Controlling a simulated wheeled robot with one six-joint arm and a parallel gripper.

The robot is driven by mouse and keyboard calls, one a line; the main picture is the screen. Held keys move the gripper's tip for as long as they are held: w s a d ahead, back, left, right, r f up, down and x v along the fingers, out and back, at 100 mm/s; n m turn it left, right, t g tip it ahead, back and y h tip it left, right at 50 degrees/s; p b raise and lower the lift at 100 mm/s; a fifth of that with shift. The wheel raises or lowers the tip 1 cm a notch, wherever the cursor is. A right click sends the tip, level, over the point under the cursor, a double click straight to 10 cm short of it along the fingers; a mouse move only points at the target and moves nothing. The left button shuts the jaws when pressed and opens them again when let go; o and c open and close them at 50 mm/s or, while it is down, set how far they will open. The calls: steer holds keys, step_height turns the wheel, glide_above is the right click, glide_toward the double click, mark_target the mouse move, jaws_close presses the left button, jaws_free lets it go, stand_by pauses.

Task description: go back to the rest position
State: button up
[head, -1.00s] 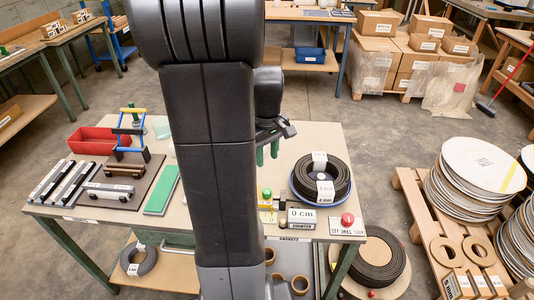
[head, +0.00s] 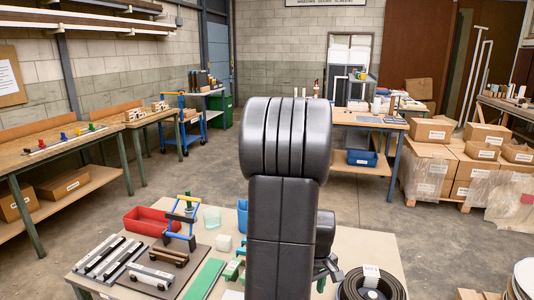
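My gripper (head: 325,272) shows only in part, at the right of my dark arm column, above the near worktable. Its fingers point down, and my own arm hides much of it. I cannot tell whether it is open or shut. No held object shows. The near worktable (head: 408,262) carries a press-like tool with a blue and yellow frame (head: 181,220) at left and a black coiled ring (head: 368,284) at right, close to my gripper.
A red bin (head: 148,221), a green strip (head: 205,280) and striped bars (head: 108,258) lie on the table's left side. Cardboard boxes (head: 432,131) stand at the back right. A side bench (head: 60,150) runs along the left. Open floor lies behind the table.

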steer(key=shift+f, duration=2.65)
steer(key=shift+r, duration=0.15)
